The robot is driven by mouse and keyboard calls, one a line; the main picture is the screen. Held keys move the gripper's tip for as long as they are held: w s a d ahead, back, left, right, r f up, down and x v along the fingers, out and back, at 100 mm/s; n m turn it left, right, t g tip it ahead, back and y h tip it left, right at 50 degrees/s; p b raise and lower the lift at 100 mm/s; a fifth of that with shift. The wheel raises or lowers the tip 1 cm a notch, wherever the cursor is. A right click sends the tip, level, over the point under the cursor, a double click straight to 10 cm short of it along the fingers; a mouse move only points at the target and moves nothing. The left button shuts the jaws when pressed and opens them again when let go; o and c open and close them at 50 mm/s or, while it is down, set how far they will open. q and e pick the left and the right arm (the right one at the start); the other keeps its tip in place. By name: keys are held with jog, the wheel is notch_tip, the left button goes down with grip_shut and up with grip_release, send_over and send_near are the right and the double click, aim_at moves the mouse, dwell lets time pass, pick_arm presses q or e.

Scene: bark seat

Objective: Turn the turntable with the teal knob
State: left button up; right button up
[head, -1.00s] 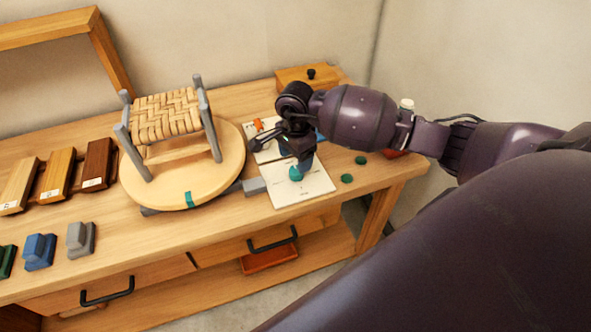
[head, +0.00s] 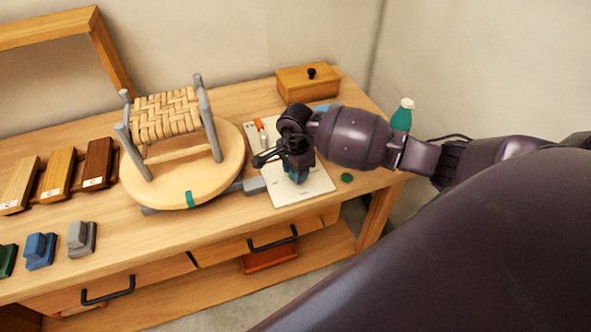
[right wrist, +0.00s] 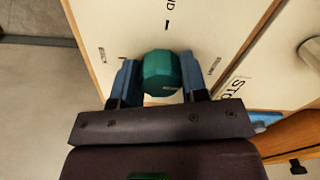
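The round wooden turntable (head: 228,178) stands on the bench with a small woven-seat stool (head: 166,118) on it. A teal mark (head: 189,198) is on its front edge, and a grey arm (head: 254,186) reaches from its right side to a white card (head: 313,186). The teal knob (right wrist: 161,73) shows in the right wrist view, over the card. My right gripper (right wrist: 161,78) points down with its blue fingers on either side of the knob; they look open, with little gap to it. In the head view the right gripper (head: 296,176) mostly hides the knob. My left gripper is out of view.
A wooden box (head: 307,82) and a teal bottle (head: 402,115) stand at the back right. A green disc (head: 347,177) lies right of the card. Wooden blocks (head: 59,173) and coloured blocks (head: 40,250) are on the left. Clear bench lies in front of the turntable.

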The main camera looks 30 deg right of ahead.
jog(key=shift+c, duration=1.3)
jog(key=shift+m, duration=1)
jog(key=m, duration=0.4)
jog(key=shift+w+m+b, duration=0.1)
jog(key=shift+m+b, duration=0.2)
jog(key=shift+b, duration=0.05)
jog(key=m, duration=0.8)
jog(key=shift+d+m+p, duration=0.1)
jog(key=shift+m+p, duration=0.2)
jog(key=shift+p, duration=0.1)
jog(key=shift+w+m, duration=0.1)
jog(key=shift+m, duration=1.1)
